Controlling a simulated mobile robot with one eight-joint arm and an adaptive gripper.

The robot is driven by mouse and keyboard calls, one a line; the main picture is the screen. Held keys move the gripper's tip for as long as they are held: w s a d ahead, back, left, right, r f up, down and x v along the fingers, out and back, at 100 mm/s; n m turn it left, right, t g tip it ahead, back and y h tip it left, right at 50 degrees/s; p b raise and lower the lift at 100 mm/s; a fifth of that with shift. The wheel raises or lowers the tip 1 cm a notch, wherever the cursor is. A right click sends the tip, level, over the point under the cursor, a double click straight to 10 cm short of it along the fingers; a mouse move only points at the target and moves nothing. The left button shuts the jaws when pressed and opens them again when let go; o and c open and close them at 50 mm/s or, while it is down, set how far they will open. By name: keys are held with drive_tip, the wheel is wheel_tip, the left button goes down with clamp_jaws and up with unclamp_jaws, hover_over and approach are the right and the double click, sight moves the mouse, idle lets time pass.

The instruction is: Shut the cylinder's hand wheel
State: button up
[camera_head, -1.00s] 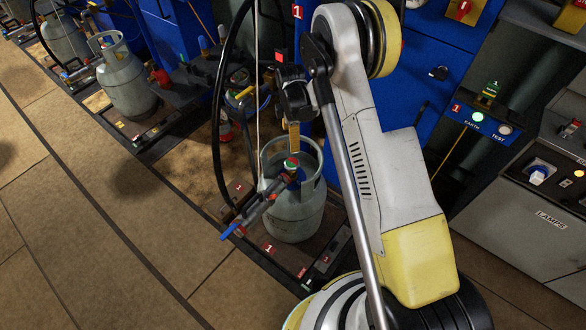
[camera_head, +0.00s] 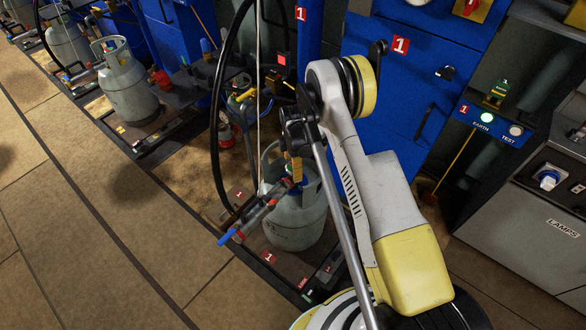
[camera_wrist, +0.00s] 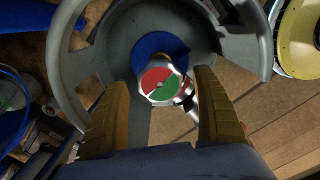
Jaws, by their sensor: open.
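The grey gas cylinder (camera_head: 293,232) stands upright on the floor platform in the head view, with a collar around its valve. In the wrist view the collar (camera_wrist: 82,62) curves around the valve. A small hand wheel (camera_wrist: 160,84) with a red and green top sits in the middle, above a blue round part (camera_wrist: 158,52). My gripper (camera_wrist: 162,79) is open, one yellow finger on each side of the wheel, with gaps visible. In the head view my gripper (camera_head: 297,170) is down at the collar and hides the wheel's top.
A blue cabinet (camera_head: 400,100) stands behind, and another grey cylinder (camera_head: 128,88) stands at the upper left. Brown floor at the lower left is clear.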

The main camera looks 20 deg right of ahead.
drive_tip(key=c, duration=1.2)
